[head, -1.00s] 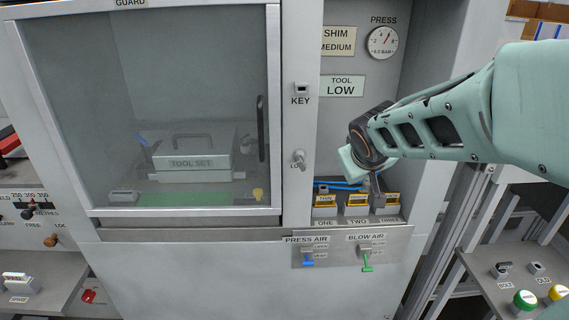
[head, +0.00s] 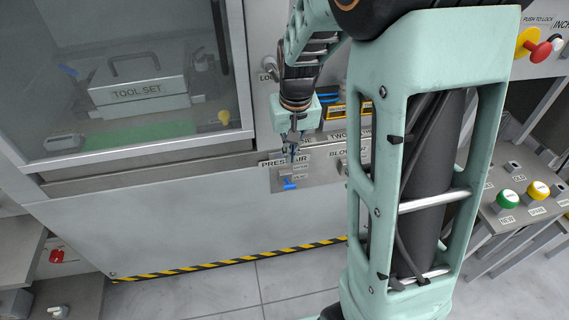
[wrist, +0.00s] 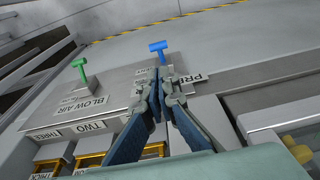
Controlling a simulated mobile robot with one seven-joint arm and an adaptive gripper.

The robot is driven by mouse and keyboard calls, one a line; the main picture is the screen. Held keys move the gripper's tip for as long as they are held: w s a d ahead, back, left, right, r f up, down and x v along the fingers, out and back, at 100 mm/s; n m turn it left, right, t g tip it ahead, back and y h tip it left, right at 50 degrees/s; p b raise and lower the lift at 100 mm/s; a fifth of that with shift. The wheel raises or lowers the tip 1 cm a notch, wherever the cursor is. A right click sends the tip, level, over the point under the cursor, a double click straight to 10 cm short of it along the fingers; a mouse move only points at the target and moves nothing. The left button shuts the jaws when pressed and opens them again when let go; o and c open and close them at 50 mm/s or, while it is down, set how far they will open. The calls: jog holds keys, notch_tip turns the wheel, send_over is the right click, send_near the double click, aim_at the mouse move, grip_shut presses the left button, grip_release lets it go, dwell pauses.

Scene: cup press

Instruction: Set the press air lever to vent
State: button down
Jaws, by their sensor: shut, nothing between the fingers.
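The blue press air lever (head: 290,186) sits on the plate under the PRESS AIR label (head: 284,163). Its handle is at the low end, by the lower of two small labels that are hard to read. In the wrist view the blue lever (wrist: 158,48) stands out from the plate just beyond my fingertips. My gripper (head: 293,158) is shut and empty, above the lever in front of the plate. In the wrist view its fingertips (wrist: 165,78) are close together, and the lever appears a small gap beyond them.
The green blow air lever (wrist: 81,66) stands beside the blue one. Slots with yellow-framed blocks (wrist: 88,160) lie above the plate. The glass guard (head: 150,70) is shut at left. The front panel (head: 170,220) below the plate is clear.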

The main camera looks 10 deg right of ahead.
aim_at(289, 184)
jog(key=f, duration=0.3)
jog(key=w+f+b, duration=0.1)
jog(key=f, duration=0.2)
jog(key=f+b, duration=0.1)
jog(key=f, duration=0.3)
jog(key=shift+w, duration=0.15)
jog(key=shift+f+b, duration=0.15)
jog(key=shift+b, duration=0.35)
jog(key=shift+s+t, duration=0.2)
jog(key=shift+t, duration=0.1)
